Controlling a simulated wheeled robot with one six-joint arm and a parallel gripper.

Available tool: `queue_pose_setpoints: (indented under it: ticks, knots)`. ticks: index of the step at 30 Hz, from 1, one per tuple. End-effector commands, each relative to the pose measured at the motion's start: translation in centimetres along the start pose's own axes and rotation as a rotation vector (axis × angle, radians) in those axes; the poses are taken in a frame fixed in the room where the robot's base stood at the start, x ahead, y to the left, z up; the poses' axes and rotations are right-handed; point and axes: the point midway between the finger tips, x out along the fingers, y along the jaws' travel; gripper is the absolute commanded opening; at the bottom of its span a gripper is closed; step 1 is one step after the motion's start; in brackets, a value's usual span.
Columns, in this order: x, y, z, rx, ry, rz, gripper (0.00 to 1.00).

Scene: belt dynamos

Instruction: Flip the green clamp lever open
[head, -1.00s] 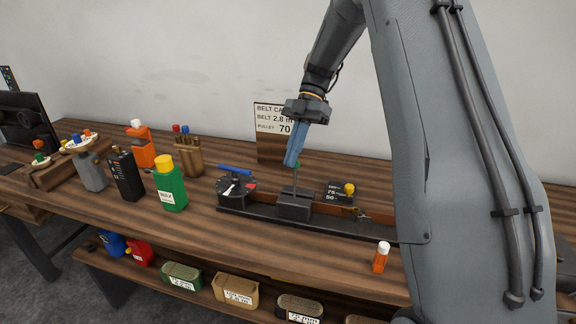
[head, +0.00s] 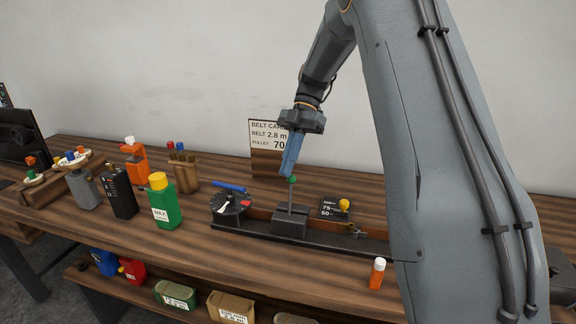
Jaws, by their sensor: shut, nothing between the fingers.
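The green clamp lever shows as a green knob (head: 293,179) on a thin upright rod that rises from a dark block (head: 290,222) on the black rail. The rod stands close to vertical. My gripper (head: 288,173) has its blue fingers shut and empty. The fingers point down, with their tips right at the green knob and just to its left in the picture. I cannot tell whether they touch it.
Left of the block is a round dial (head: 231,205) with a blue bar (head: 230,187) behind it. A yellow knob (head: 344,205) stands on a black plate at the right. A green bottle (head: 163,203) stands left. A sign (head: 268,140) stands behind.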

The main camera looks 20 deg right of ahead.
Motion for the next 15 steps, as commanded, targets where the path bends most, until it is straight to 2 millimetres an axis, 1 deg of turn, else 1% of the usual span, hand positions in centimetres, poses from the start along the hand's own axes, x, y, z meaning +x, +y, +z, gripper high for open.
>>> queue_pose_setpoints:
  ticks: [5,8,11,15]
  knots:
    - [0.0,0.0,-0.1,0.0,0.0,0.0,0.0]
    - [0.1,0.0,-0.6,0.0,-0.001,0.0,0.0]
    - [0.2,0.1,-1.8,0.0,0.0,0.0,0.0]
    - [0.5,0.3,-4.0,0.0,0.001,0.001,0.0]
